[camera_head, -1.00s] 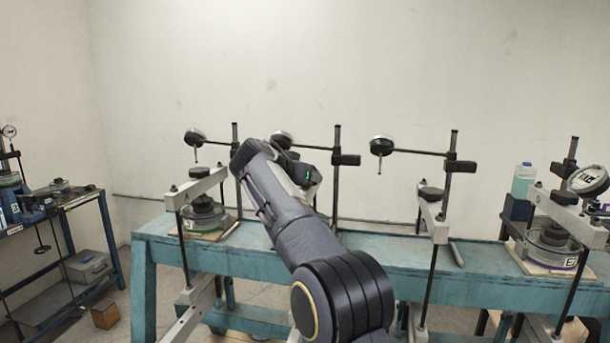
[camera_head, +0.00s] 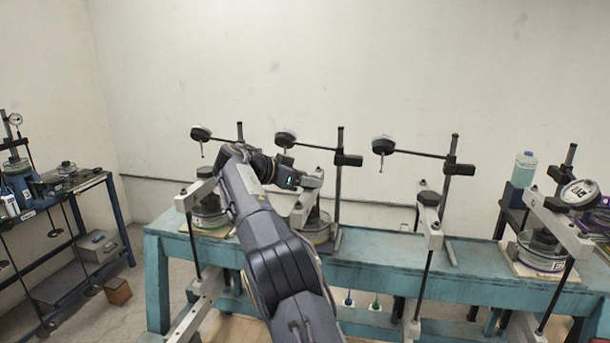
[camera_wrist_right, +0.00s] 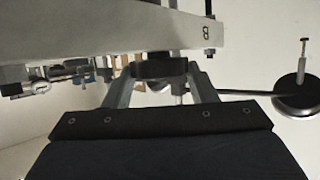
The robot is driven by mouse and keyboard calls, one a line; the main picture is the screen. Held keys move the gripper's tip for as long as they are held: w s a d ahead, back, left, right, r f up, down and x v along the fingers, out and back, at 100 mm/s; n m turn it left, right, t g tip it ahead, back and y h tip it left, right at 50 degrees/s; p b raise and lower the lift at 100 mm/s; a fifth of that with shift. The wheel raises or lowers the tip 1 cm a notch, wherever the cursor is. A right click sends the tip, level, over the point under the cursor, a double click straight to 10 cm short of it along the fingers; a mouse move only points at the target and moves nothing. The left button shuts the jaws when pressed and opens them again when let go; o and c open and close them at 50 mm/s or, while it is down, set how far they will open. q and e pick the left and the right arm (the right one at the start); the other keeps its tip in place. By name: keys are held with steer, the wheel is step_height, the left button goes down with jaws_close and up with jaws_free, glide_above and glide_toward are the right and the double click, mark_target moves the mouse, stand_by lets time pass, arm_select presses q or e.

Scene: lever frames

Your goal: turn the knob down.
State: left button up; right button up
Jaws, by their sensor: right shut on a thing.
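The dark round knob (camera_wrist_right: 162,68) sits against the pale lever beam (camera_wrist_right: 110,32) in the right wrist view. My right gripper (camera_wrist_right: 162,88) is shut on it, one finger on each side. The knob is mostly hidden there by my wrist. My left gripper is not in view.
Similar lever frames stand on the teal bench (camera_head: 390,278), with beams to the left (camera_head: 196,193) and right (camera_head: 430,222). Dial gauges (camera_head: 383,145) on thin rods hang above the bench. A blue bottle (camera_head: 523,170) stands at the right. A side cart (camera_head: 75,205) is at the left.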

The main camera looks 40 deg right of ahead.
steer(key=shift+f, duration=0.2)
steer(key=o, duration=1)
steer(key=shift+c, duration=0.2)
steer(key=shift+r, duration=0.1)
steer(key=v, duration=0.7)
steer(key=shift+a+r, duration=0.2)
steer(key=shift+a, duration=0.15)
